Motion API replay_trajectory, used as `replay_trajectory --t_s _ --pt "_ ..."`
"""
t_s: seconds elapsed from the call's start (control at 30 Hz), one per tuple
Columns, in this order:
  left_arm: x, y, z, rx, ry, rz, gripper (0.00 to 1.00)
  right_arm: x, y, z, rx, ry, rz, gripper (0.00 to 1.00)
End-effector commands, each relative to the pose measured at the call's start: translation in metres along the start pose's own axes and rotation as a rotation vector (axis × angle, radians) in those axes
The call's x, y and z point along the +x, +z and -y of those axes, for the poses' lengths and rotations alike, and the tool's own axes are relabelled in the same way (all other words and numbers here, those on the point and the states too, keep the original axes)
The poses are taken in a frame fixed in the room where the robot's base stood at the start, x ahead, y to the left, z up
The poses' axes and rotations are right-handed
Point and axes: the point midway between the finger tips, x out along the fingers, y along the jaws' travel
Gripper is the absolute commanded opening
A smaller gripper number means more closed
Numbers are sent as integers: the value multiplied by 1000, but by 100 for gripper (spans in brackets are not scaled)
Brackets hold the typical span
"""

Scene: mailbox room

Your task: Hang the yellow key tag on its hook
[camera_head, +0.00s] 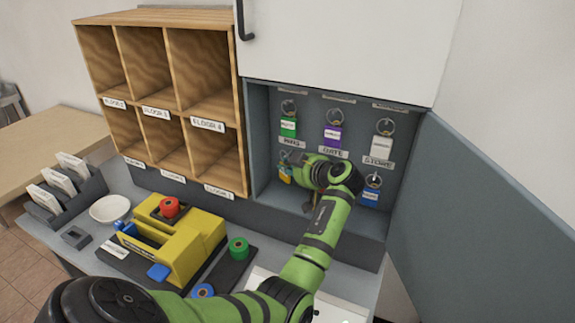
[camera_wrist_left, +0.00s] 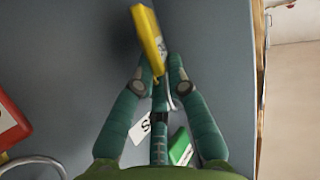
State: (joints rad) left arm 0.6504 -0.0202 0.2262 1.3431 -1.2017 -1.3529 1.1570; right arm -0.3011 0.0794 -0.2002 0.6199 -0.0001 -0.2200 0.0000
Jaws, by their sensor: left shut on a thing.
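The yellow key tag (camera_wrist_left: 152,40) is pinched between the fingertips of my left gripper (camera_wrist_left: 160,84) in the wrist view, and it sticks out past them at a tilt. In the head view, the left gripper (camera_head: 297,167) is inside the open grey key cabinet (camera_head: 262,120), at its lower left. A small yellow part of the tag (camera_head: 284,175) shows beside the fingers. My gripper and forearm hide much of the lower row. I cannot tell whether the tag's ring touches a hook. The right gripper is not in view.
Green (camera_head: 288,127), purple (camera_head: 333,135), white (camera_head: 381,148) and blue (camera_head: 370,195) tags hang in the cabinet. A red tag (camera_wrist_left: 8,120) shows in the wrist view. The cabinet door (camera_head: 470,220) stands open at right. Wooden pigeonholes (camera_head: 160,20) are at left; a yellow dispenser (camera_head: 190,250) is below.

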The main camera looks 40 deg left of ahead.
Motion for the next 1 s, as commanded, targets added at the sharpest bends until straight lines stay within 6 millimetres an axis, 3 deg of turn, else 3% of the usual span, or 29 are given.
replay_trajectory --t_s 0.23,0.27,0.3,0.33,0.77,1.0 --pt "-1 6 -3 8 10 11 0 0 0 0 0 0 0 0" --pt "-1 7 -3 8 10 12 23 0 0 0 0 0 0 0" --pt "-2 7 -3 8 10 12 39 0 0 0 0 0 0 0" --pt "-2 7 -3 8 10 12 43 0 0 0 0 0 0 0" --pt "-3 5 -4 9 13 8 43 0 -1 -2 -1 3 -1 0" --pt "-27 4 -3 3 18 9 43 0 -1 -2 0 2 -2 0"
